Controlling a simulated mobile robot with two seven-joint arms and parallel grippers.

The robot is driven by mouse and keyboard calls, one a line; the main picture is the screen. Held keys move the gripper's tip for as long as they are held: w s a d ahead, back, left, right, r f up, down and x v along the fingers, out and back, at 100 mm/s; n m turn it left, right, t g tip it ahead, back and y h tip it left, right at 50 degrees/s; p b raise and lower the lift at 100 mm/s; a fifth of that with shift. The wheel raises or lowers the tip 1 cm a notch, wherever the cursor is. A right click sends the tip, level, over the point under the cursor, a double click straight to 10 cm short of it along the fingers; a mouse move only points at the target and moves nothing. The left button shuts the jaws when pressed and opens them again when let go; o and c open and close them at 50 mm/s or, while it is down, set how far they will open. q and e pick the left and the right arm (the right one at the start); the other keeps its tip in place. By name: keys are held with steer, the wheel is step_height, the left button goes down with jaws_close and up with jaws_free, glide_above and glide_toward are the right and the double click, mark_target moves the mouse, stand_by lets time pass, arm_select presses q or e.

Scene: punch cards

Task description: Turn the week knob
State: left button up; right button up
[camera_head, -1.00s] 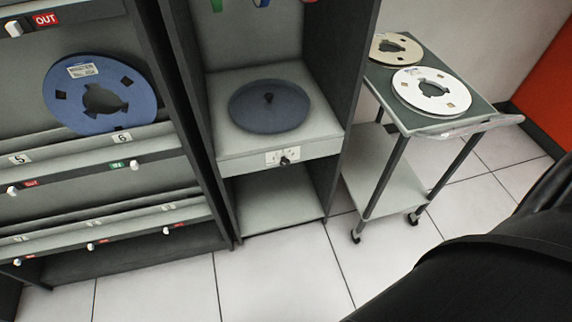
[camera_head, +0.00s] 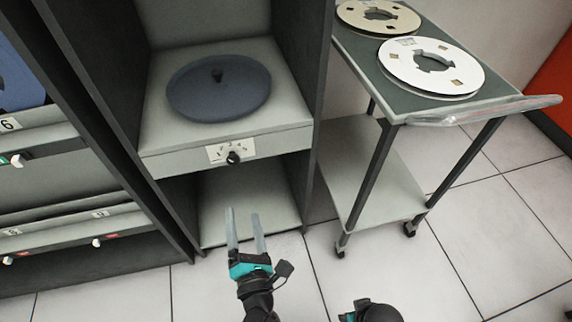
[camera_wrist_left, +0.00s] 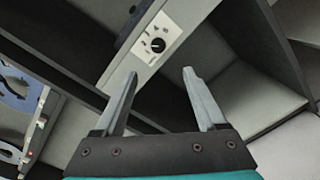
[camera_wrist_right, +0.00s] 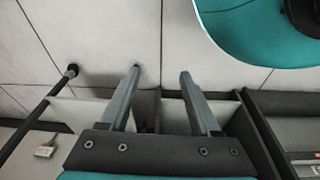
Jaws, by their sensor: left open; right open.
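The week knob (camera_head: 234,157) is a small black knob on a white numbered plate (camera_head: 217,153), on the front edge of the cabinet shelf. In the left wrist view the knob (camera_wrist_left: 158,45) sits beyond the fingertips, above the gap between them. My left gripper (camera_head: 245,212) is open and empty, below and in front of the knob, apart from it. My right gripper (camera_wrist_right: 160,72) is open and empty in the right wrist view. In the head view only a dark part of my right arm shows at the bottom edge.
A dark blue disc (camera_head: 219,88) lies on the shelf (camera_head: 165,130) above the knob. A trolley (camera_head: 385,105) with a white reel (camera_head: 430,68) and a tan reel (camera_head: 378,16) stands to the right. A rack with small knobs stands at left. Tiled floor (camera_head: 110,295) lies in front.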

arm_select(q)
steer(key=n, duration=0.1)
steer(key=b, duration=0.3)
glide_toward(234, 162)
steer(key=shift+y, duration=0.3)
steer(key=x, duration=0.7)
steer(key=shift+d, duration=0.1)
steer(key=shift+w, duration=0.65)
arm_select(e)
steer(key=w+r, duration=0.3)
steer(key=r, duration=0.2)
steer(key=shift+a+r+t, duration=0.35)
steer(key=shift+t, duration=0.05)
steer(key=shift+w, duration=0.1)
arm_select(q)
jaws_close()
